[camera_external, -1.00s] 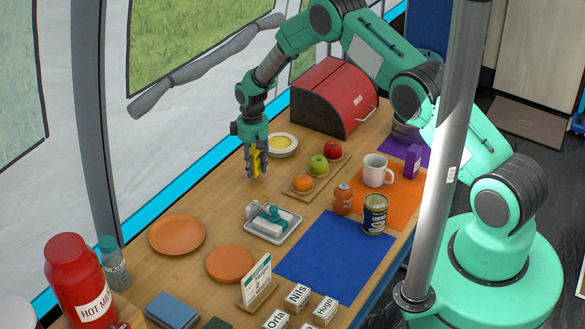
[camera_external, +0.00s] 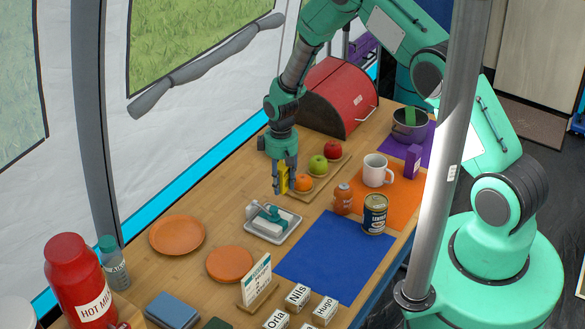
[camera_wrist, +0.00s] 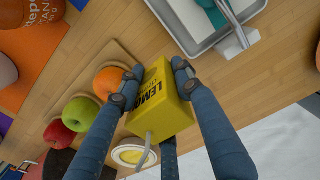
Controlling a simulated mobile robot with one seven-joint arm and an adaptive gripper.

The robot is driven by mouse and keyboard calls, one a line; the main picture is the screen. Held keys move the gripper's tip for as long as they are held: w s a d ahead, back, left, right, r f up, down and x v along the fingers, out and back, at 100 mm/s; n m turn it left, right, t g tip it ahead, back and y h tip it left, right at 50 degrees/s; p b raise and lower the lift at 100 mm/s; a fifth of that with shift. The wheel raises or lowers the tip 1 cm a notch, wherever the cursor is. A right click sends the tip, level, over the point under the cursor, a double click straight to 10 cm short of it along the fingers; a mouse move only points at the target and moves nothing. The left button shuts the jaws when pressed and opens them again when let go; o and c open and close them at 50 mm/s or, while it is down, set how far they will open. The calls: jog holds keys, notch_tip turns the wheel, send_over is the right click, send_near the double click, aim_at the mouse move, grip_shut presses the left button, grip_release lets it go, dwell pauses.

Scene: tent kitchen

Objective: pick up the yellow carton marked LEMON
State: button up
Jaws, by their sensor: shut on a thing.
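The yellow carton marked LEMON (camera_wrist: 160,104) is between the two fingers of my gripper (camera_wrist: 152,77) in the wrist view, with its dark lettering showing. My gripper (camera_external: 284,188) is shut on the carton (camera_external: 283,179) in the external view, where the fingers hide much of it. The carton hangs just left of the orange (camera_external: 303,182) and behind the grey tray (camera_external: 289,232). I cannot tell exactly how high above the table it is.
A wooden board holds the orange, a green apple (camera_external: 318,165) and a red apple (camera_external: 333,149). A white mug (camera_external: 376,170), an orange jar (camera_external: 342,199) and a dark can (camera_external: 375,214) stand to the right.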

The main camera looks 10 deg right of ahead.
jog(key=shift+s+d, duration=0.35)
jog(key=shift+s, duration=0.4)
